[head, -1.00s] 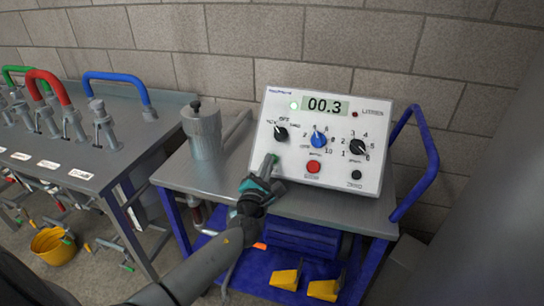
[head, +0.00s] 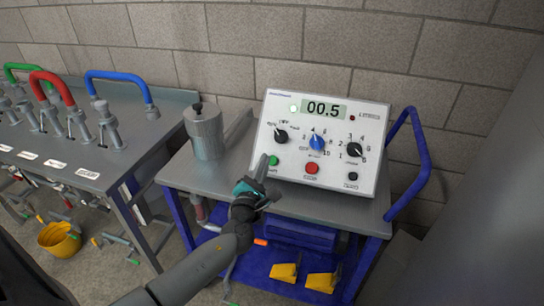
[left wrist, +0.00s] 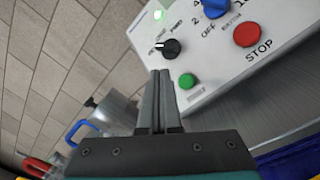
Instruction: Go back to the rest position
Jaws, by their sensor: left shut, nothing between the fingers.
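My left gripper (head: 262,168) is in front of the lower left of the white control box, shut and empty. In the left wrist view its two fingers (left wrist: 160,85) are together, with the box's green button (left wrist: 187,81) just to their right and apparently clear of them. The control box (head: 283,149) stands on a blue-framed cart. Its display (head: 325,109) reads 00.5 and a green lamp (head: 293,108) is lit. It carries black knobs, a blue knob (head: 317,142) and a red stop button (head: 312,169). My right gripper is in neither view.
A grey metal canister (head: 205,135) stands on the cart top (head: 180,176), left of the box. A grey bench (head: 110,160) with green, red and blue hoses is at the left. A yellow bucket (head: 58,240) is on the floor. Yellow wedges (head: 284,272) lie on the lower shelf.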

